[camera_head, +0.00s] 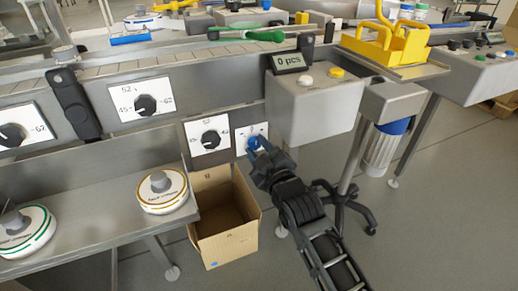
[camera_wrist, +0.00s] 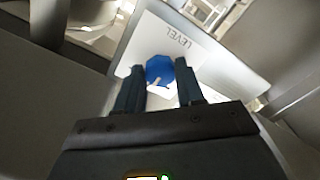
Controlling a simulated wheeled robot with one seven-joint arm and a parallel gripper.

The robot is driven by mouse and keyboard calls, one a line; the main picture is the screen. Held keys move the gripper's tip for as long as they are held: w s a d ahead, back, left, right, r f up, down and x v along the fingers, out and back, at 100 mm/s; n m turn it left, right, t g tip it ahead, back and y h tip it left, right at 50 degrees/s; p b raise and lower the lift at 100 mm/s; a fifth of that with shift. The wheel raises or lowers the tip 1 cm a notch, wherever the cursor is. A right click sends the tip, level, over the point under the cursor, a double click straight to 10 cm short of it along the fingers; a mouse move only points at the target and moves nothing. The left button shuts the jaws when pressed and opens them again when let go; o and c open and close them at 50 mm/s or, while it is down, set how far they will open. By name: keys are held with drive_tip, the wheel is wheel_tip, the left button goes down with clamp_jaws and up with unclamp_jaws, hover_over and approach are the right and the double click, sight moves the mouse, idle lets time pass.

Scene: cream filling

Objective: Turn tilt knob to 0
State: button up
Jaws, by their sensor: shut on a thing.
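My gripper (camera_head: 257,147) reaches up to a small white panel and is shut on a blue knob (camera_head: 252,142). In the wrist view the blue knob (camera_wrist: 160,71) sits between the two fingers of the gripper (camera_wrist: 160,85), and a pale pointer mark shows on it. The white panel (camera_wrist: 195,58) around it reads LEVEL, upside down. I cannot read a tilt label or a 0 mark in either view. Part of the panel is hidden by the fingers.
Black dial knobs on white plates sit left of the blue knob, one close by (camera_head: 210,139) and one higher up (camera_head: 146,105). A grey box with a display (camera_head: 315,105) juts out at right. An open cardboard box (camera_head: 225,235) stands below.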

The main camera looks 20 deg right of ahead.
drive_tip(key=o, duration=1)
drive_tip(key=shift+o, duration=0.2)
drive_tip(key=s+p, duration=0.1)
drive_tip(key=s, duration=0.6)
drive_tip(key=shift+s, duration=0.4)
